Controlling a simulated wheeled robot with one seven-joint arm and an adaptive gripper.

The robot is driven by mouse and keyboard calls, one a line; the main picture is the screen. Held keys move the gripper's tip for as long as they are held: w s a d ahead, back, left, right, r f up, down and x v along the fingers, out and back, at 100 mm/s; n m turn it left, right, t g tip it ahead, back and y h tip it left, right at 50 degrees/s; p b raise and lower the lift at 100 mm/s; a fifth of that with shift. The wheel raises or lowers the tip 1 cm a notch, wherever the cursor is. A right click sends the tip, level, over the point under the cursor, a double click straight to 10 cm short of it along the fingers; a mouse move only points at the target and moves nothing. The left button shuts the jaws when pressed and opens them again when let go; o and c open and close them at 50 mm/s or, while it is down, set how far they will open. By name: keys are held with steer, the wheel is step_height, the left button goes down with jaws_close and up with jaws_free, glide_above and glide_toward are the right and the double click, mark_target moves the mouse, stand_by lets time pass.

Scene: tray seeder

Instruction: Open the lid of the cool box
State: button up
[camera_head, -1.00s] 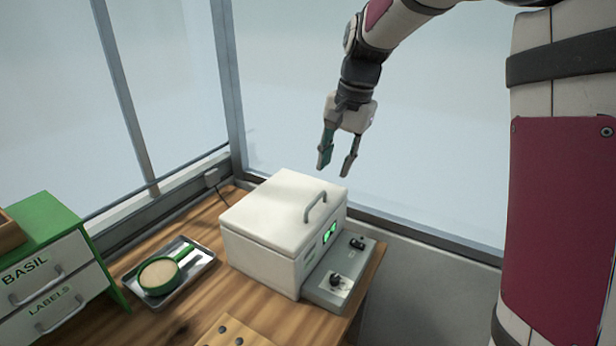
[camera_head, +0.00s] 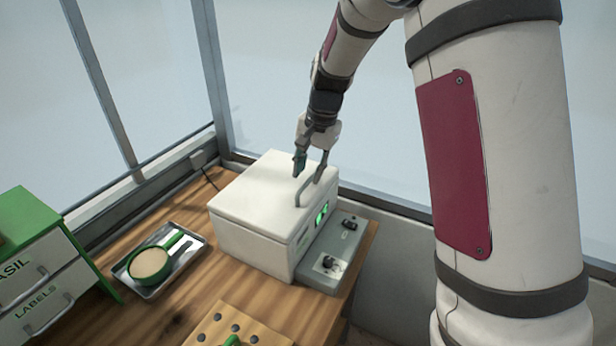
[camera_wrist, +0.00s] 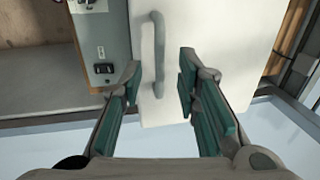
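The cool box (camera_head: 262,243) is a white box with a green display on its front, standing on the wooden bench. Its lid (camera_head: 258,187) lies flat and closed. A grey bar handle (camera_head: 297,192) stands on the lid; it also shows in the wrist view (camera_wrist: 157,50). My gripper (camera_head: 309,176) points down just above the lid at the handle. In the wrist view my gripper (camera_wrist: 160,84) is open, with the near end of the handle between its green-padded fingers. I see no contact with the handle.
A control panel (camera_head: 338,255) with knobs adjoins the box's right side. A metal tray (camera_head: 196,244) holds a green-handled pan (camera_head: 150,264) to the left. Green-and-white drawers (camera_head: 40,285) stand far left. A wooden board with dark studs (camera_head: 262,333) lies in front. Glass walls rise behind.

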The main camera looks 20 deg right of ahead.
mark_target(306, 184)
steer(key=shift+w+a+f, duration=0.1)
steer(key=shift+f, duration=0.65)
steer(key=shift+w+a+f, duration=0.1)
steer(key=shift+f, duration=0.65)
jaws_close()
steer(key=shift+a+r, duration=0.1)
